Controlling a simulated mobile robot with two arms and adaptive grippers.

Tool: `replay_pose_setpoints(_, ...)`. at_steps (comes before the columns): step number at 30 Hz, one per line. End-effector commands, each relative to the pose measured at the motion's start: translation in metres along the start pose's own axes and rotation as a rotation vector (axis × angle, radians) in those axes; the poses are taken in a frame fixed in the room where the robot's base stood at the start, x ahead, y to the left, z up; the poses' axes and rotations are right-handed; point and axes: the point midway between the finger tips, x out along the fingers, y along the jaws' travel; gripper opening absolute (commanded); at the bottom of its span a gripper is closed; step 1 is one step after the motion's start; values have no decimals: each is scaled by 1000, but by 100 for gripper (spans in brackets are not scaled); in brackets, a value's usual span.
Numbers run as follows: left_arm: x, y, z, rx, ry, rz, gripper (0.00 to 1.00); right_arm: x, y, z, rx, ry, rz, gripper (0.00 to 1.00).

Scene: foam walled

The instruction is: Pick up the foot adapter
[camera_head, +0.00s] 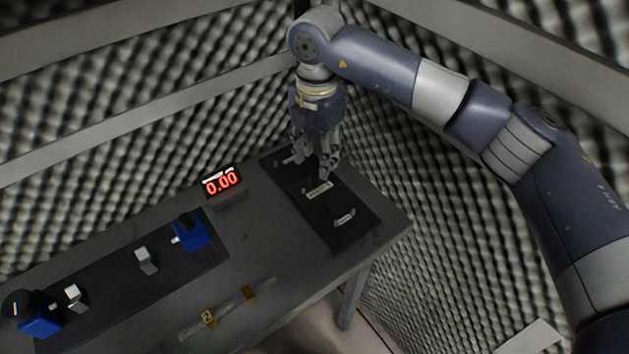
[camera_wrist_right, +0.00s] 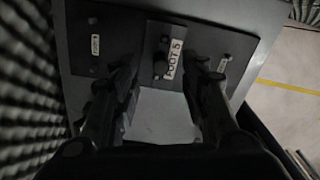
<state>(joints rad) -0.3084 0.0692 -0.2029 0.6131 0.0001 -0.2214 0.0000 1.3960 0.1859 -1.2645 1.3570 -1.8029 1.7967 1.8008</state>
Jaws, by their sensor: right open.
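My right gripper (camera_head: 317,172) is open and points down over the black tray (camera_head: 350,236) at the right end of the table. In the right wrist view its two fingers (camera_wrist_right: 163,90) are apart, with nothing clearly held between them. A label reading roughly "FOOT" (camera_wrist_right: 174,58) shows just past the fingertips, on a dark strip in the middle of the tray. The same middle label (camera_head: 319,190) shows below the gripper in the head view. The foot adapter itself is hard to tell from the dark tray. My left gripper is out of view.
A red display reading 0.00 (camera_head: 221,182) stands left of the tray. A dark rail (camera_head: 112,288) carries blue blocks (camera_head: 191,232) and small light blocks (camera_head: 147,260). A clear bar with yellow pieces (camera_head: 228,309) lies near the front edge. Foam walls stand close behind.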

Motion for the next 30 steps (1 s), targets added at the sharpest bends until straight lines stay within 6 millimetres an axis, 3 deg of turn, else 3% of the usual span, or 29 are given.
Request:
replay_pose_setpoints(4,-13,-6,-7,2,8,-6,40,21,-2,-6,-2,4,-4,41)
replay_pose_setpoints(9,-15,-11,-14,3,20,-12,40,41,-1,-5,0,2,-1,41)
replay_pose_setpoints(17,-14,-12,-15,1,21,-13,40,44,-1,-4,0,0,0,41)
replay_pose_setpoints(22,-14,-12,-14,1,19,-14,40,44,-1,-5,-1,0,0,2)
replay_pose_setpoints(30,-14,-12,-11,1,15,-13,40,43,0,-5,-1,0,1,0)
